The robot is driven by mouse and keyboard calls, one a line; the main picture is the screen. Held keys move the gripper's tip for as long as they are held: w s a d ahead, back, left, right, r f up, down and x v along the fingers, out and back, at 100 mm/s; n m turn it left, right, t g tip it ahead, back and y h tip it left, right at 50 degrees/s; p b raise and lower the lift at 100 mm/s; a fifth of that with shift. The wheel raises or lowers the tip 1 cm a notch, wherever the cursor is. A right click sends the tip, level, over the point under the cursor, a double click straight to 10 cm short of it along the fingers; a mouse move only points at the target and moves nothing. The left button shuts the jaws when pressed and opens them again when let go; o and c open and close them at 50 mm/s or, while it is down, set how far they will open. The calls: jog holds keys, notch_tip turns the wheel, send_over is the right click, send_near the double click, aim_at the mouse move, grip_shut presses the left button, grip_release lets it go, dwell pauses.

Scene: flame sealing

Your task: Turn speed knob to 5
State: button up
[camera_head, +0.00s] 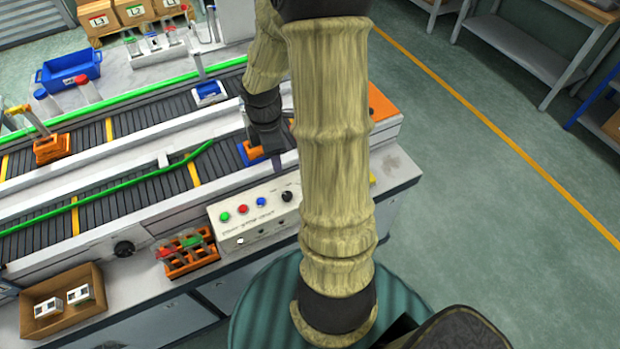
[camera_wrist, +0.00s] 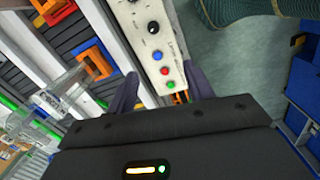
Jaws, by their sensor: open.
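A light control panel (camera_head: 252,232) on the conveyor's near side carries green, red and blue buttons. A black knob (camera_head: 287,196) is at its right end, partly beside my arm. In the wrist view the panel (camera_wrist: 138,14) and the black knob (camera_wrist: 154,28) show beyond my fingers.
An orange rack with tubes (camera_head: 190,256) stands left of the panel. A brown box (camera_head: 35,329) with white items is at the lower left. Conveyor belts (camera_head: 120,192) run behind, bearing orange and blue holders. The floor (camera_head: 480,220) at right is clear.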

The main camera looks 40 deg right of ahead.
jog(key=d+f+n, duration=0.5)
jog(key=d+n, duration=0.3)
jog(key=d, duration=0.4)
jog(key=shift+w+d+y+b, duration=0.2)
jog(key=shift+w+y+b, duration=0.1)
jog(key=shift+w+b, duration=0.05)
jog(key=shift+f, duration=0.1)
notch_tip(320, 180, down, 17)
jog(key=shift+f, duration=0.2)
jog(key=c, duration=1)
